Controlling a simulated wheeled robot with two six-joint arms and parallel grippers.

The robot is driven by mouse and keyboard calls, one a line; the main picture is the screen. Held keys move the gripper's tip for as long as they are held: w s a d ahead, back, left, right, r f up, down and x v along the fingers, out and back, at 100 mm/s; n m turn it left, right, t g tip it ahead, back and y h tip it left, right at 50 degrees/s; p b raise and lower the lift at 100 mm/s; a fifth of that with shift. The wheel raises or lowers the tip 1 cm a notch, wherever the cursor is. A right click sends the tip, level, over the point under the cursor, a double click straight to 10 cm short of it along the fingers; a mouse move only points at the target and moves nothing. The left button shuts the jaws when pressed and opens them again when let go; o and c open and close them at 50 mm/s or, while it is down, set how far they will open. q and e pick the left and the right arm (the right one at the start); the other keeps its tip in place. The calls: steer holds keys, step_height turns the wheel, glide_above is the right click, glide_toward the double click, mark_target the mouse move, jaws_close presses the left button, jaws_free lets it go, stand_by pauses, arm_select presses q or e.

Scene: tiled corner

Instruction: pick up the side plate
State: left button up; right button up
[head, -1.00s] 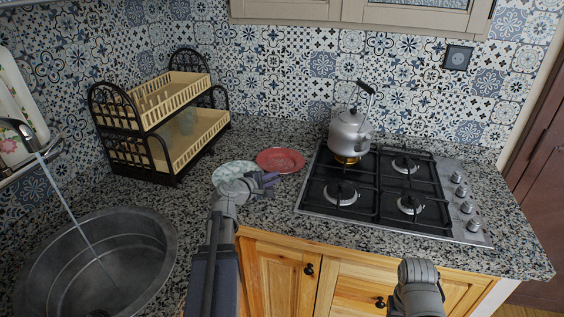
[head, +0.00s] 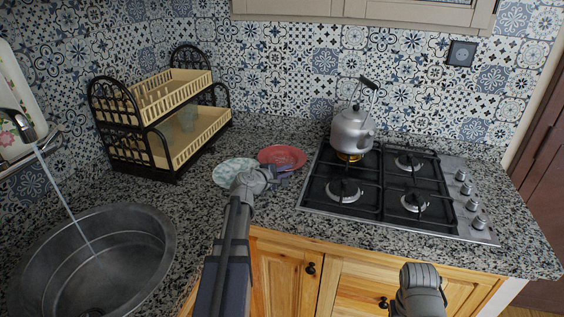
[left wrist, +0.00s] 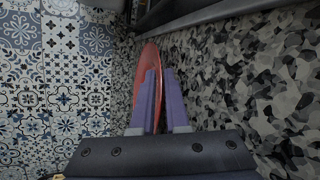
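A round red plate (head: 283,155) lies on the counter left of the stove. A pale green patterned plate (head: 232,171) lies just left of it, partly hidden by my left arm. I cannot tell from looks alone which is the side plate. My left gripper (head: 284,173) is at the front edge of the red plate, its purple fingers apart. In the left wrist view the red plate (left wrist: 151,58) shows edge-on behind and between the fingers (left wrist: 160,72); contact cannot be told. My right arm shows at the bottom right, but its gripper is not visible.
A gas stove (head: 390,192) with a kettle (head: 351,133) stands to the right. A two-tier dish rack (head: 160,125) stands at the back left. A round sink (head: 95,255) with running water is at the front left. Speckled counter is free behind the plates.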

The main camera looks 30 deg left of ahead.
arm_select(q)
jaws_close()
stand_by(1.4)
steer(key=shift+r, duration=0.1)
step_height(320, 180, up, 10)
steer(key=p, duration=1)
steer(key=shift+t, duration=0.4)
step_height(320, 180, down, 10)
steer(key=b, duration=1)
steer(key=shift+s+r, duration=0.1)
steer(key=shift+r, duration=0.15)
steer(key=shift+b, duration=0.3)
